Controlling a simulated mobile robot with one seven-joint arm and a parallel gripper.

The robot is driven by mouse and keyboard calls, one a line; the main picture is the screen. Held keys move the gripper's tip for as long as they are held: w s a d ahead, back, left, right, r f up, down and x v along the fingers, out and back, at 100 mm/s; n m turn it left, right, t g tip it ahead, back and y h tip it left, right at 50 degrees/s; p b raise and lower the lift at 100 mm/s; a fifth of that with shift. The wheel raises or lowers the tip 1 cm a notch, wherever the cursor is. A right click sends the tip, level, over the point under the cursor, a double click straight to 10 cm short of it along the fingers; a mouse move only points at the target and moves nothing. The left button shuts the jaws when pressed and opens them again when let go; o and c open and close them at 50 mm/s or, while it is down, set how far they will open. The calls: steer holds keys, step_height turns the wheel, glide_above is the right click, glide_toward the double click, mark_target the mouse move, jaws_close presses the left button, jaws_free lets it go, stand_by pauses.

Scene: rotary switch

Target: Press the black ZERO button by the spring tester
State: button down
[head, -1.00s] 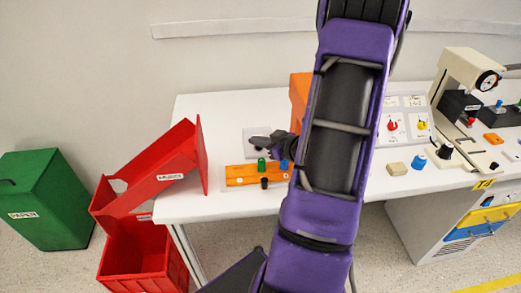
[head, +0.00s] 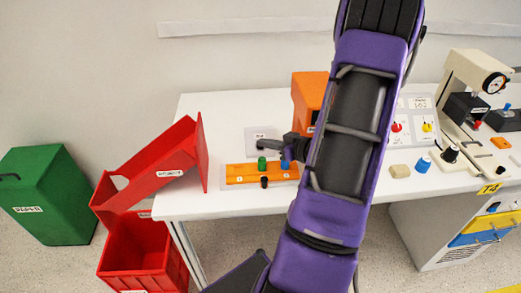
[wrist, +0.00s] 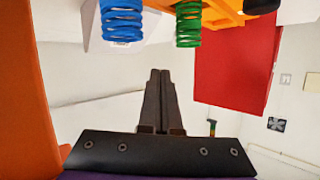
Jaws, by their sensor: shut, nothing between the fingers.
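My gripper (head: 261,147) is shut and empty, its fingertips over or at the front part of a light grey plate (head: 251,133) with a small label. In the wrist view its two fingers (wrist: 160,75) lie together. An orange block (head: 308,92) stands just right of the plate; it fills the left edge of the wrist view. An orange rack (head: 240,175) in front holds a green spring (head: 262,164), a blue spring (head: 285,164) and a black piece (head: 264,182). I cannot make out the ZERO button; my gripper may cover it. Contact is not clear.
Right of my arm are a panel with red and yellow knobs (head: 427,127), a beige block (head: 400,171), a blue-topped knob (head: 423,164) and a dial press (head: 478,75). The white table (head: 215,110) is bare at back left.

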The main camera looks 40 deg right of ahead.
steer(key=shift+w+d+f+b, duration=0.3)
steer(key=shift+w+f+b, duration=0.15)
steer(key=shift+f, duration=0.3)
steer(key=shift+w+d+f+b, duration=0.35)
steer(key=shift+w+f, duration=0.25)
steer(key=shift+f, duration=0.1)
steer(key=shift+w+d+f+b, duration=0.3)
steer(key=shift+w+f+b, duration=0.15)
steer(key=shift+f, duration=0.3)
steer(key=shift+w+f+b, duration=0.45)
steer(key=shift+f+b, duration=0.1)
steer(key=shift+f, duration=0.15)
stand_by(1.8)
steer(key=shift+s+a+f, duration=0.1)
steer(key=shift+a, duration=0.05)
stand_by(0.3)
steer(key=r+p, duration=0.1)
steer(key=s+p, duration=0.1)
steer(key=shift+a+r+p, duration=0.25)
steer(key=shift+r+p, duration=0.05)
steer(key=shift+r, duration=0.05)
steer(key=shift+s+a+r+p, duration=0.3)
steer(key=shift+s+r+p, duration=0.15)
steer(key=shift+r+p, duration=0.3)
steer(key=shift+s+r, duration=0.2)
steer(key=shift+s, duration=0.05)
steer(key=shift+r, duration=0.1)
